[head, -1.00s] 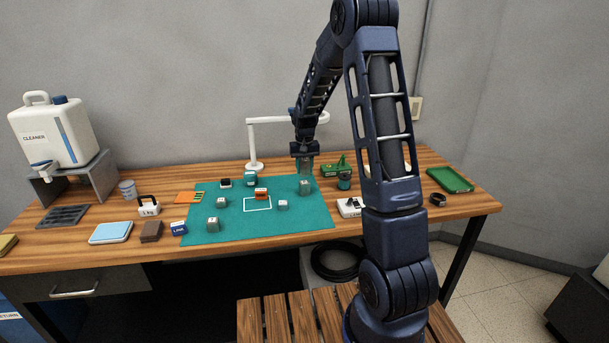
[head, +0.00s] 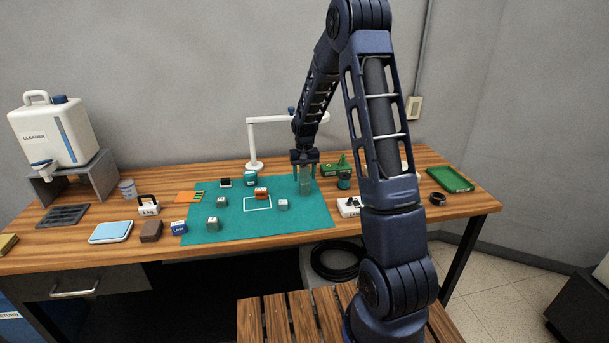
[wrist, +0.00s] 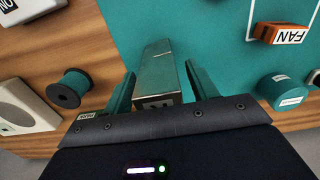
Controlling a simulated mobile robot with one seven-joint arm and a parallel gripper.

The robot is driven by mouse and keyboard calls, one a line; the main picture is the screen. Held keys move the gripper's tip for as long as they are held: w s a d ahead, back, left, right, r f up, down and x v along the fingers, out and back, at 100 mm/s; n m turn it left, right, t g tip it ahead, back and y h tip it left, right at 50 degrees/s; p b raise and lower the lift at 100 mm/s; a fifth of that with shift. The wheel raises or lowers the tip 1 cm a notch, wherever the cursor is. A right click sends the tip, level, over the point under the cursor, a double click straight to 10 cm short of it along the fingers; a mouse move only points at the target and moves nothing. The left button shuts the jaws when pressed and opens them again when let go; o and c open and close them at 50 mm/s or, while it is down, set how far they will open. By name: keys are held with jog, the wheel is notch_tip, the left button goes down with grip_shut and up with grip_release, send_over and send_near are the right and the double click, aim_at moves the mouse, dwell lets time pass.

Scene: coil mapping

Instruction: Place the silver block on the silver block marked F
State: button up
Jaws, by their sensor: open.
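A silver block (head: 305,188) stands on the right part of the teal mat (head: 320,226). My gripper (head: 305,178) is open directly above it, with its fingers reaching down at its sides. In the wrist view the silver block (wrist: 157,78) lies between the two open teal fingers of my gripper (wrist: 161,70), with a gap visible on the right. A dark mark shows on its near face, partly cut off by my gripper. Other small silver blocks stand on the mat, at the left (head: 221,202), front left (head: 212,223) and centre (head: 283,204). I cannot read which bears F.
An orange FAN block (head: 261,194) stands by the white outlined rectangle on the mat. A green spool (head: 344,181) and a white switch box (head: 350,207) are close to the right of the mat. A white lamp (head: 255,145) stands behind. The mat's front is clear.

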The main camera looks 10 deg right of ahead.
aim_at(305, 166)
notch_tip(305, 166, up, 12)
jog(key=shift+f, duration=0.2)
jog(key=shift+s+d+r, duration=0.1)
jog(key=shift+s+r, duration=0.1)
jog(key=shift+r, duration=0.4)
jog(key=s+d+r+t, duration=0.1)
jog(key=s+d+r, duration=0.1)
jog(key=s+r, duration=0.5)
jog(key=s+d+r+t, duration=0.1)
jog(key=s+d+r, duration=0.15)
jog(key=s, duration=0.75)
jog(key=s+d+r+t, duration=0.1)
jog(key=s+d+r, duration=0.1)
jog(key=s+r, duration=0.55)
jog(key=s+d+f+t, duration=0.1)
jog(key=s+f, duration=0.2)
jog(key=s, duration=1)
jog(key=shift+d+t, duration=0.15)
jog(key=shift+t, duration=0.15)
